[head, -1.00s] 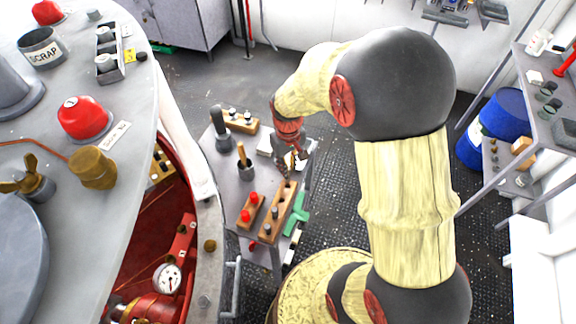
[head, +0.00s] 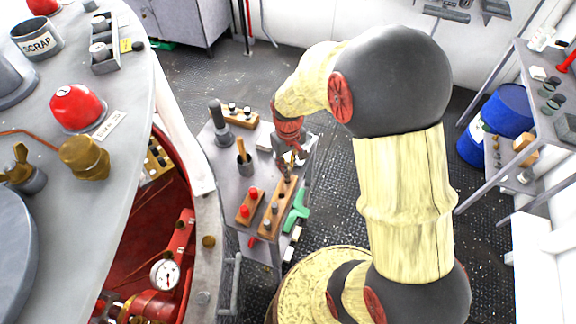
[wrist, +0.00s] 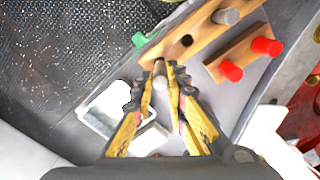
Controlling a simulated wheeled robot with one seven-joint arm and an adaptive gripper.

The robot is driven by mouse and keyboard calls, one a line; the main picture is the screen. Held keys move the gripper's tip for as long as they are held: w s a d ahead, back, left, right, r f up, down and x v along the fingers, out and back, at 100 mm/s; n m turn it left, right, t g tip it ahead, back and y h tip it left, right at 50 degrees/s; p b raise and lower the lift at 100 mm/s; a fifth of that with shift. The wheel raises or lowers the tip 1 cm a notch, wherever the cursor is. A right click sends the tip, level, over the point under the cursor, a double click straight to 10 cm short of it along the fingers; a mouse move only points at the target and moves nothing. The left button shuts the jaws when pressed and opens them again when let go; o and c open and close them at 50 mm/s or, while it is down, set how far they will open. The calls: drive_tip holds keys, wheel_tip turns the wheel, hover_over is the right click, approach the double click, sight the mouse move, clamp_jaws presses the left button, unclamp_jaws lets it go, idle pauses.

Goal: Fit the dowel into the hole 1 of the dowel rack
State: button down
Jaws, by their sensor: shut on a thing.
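The dowel rack (head: 268,232) is a long wooden block on the small grey table; it also shows in the wrist view (wrist: 205,32). In the wrist view it has an open dark hole near its close end and a grey peg standing farther along. My gripper (head: 289,166) is at the rack's far end in the head view. In the wrist view its fingers (wrist: 160,80) are shut on the dowel (wrist: 160,68), whose tip overlaps the rack's close end. Whether the tip is above or inside a hole is hidden.
A shorter wooden block with red pegs (head: 243,215) stands beside the rack. A green part (head: 297,212) lies on its other side. White pieces (wrist: 108,108) lie near my fingers.

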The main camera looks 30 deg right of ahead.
drive_tip(key=shift+f+b, duration=0.85)
drive_tip(key=shift+f, duration=0.85)
idle(0.7)
drive_tip(key=c, duration=1.7)
unclamp_jaws()
wheel_tip(320, 180, up, 12)
